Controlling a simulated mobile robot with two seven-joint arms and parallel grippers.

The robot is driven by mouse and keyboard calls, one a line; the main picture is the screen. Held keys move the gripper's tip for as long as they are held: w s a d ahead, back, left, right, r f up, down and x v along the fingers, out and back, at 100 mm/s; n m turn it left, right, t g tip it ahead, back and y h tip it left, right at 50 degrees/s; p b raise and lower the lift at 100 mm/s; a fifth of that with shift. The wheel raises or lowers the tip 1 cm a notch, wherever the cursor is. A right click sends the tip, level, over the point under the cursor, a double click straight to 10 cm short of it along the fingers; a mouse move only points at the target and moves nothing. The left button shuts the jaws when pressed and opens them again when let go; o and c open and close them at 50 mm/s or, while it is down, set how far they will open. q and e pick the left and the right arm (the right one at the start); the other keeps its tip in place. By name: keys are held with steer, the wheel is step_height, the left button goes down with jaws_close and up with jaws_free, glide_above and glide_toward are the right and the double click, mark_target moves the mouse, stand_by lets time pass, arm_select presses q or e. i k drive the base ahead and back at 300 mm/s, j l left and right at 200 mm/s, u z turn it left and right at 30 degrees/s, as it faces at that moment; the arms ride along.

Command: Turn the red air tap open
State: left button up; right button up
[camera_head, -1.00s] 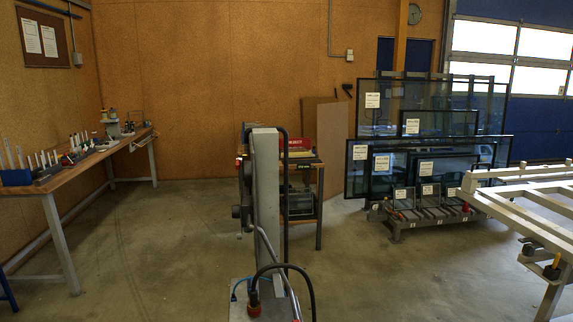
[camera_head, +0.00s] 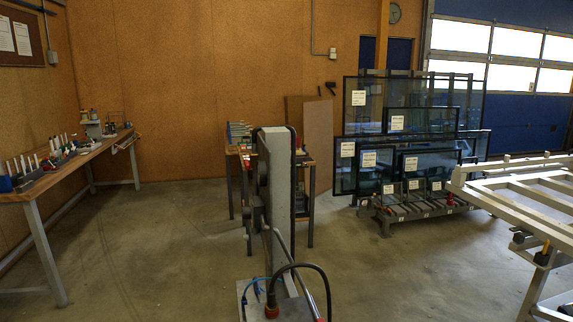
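I cannot single out the red air tap for certain. A small red part (camera_head: 271,311) shows at the lower end of a black hose (camera_head: 318,271), by the base of a grey upright column (camera_head: 279,185) in the middle. Another red spot (camera_head: 320,319) is cut off at the bottom edge. Whether either is the tap is too small to tell. A pale tilting frame (camera_head: 520,185) with long rails stands at the right, partly outside the picture. Neither of my grippers is in view.
A long wooden workbench (camera_head: 75,168) with bottles and tools runs along the left wall. Glass panes stand on a rack (camera_head: 385,226) at the back right. A small table (camera_head: 311,163) is partly hidden behind the column. The concrete floor is clear on both sides of the column.

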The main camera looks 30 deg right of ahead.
mark_target(246, 160)
steer(key=i+j+z, duration=0.15)
steer(key=j+z, duration=0.2)
steer(key=i+j+z, duration=0.1)
steer(key=j+z, duration=0.55)
steer(key=i+j, duration=0.2)
steer(key=j, duration=0.15)
steer(key=i+j, duration=0.2)
steer(key=i+j+z, duration=0.1)
steer(key=j, duration=0.35)
steer(key=i+j, duration=0.45)
steer(key=j, duration=0.25)
steer(key=z, duration=0.05)
